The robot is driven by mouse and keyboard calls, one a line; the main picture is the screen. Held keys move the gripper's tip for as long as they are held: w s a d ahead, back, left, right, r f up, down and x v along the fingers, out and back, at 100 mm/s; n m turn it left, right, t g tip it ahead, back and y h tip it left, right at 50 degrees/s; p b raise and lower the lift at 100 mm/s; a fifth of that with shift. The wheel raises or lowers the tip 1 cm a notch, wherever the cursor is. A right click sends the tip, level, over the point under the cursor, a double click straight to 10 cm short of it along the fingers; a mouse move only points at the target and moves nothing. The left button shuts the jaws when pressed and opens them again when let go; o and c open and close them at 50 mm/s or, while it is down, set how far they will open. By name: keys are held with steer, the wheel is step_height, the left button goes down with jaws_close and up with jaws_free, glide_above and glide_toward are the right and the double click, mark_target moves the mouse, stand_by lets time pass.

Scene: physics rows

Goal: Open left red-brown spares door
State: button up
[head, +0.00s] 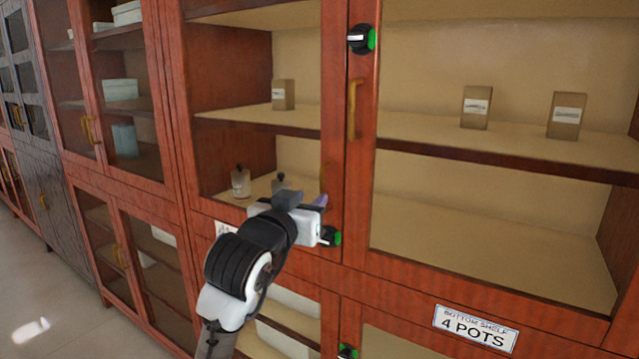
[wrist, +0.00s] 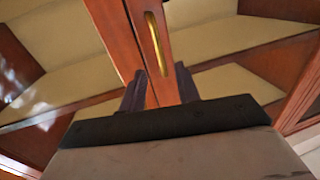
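The red-brown cabinet has a left glazed door (head: 333,90) and a right glazed door (head: 362,195) meeting at a middle seam. Both look shut in the head view. My gripper (head: 306,197) is in front of the left door's lower right part. In the wrist view my gripper (wrist: 160,85) is open, with wooden frame between its dark fingers in the picture and a brass handle (wrist: 156,42) beyond the tips. Contact cannot be told.
Black-and-green knobs sit at the upper seam (head: 361,39) and lower seam (head: 331,236). A label (head: 476,327) reads "BOTTOM SHELF 4 POTS"; another label (head: 224,229) is mostly hidden by my arm. Small boxes (head: 476,107) stand on shelves. Floor (head: 60,300) is clear at left.

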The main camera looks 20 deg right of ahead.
mark_target(322, 188)
steer(key=p+x, duration=0.1)
steer(key=x, duration=0.5)
steer(key=shift+w+d, duration=0.15)
steer(key=shift+w, duration=0.05)
jaws_close()
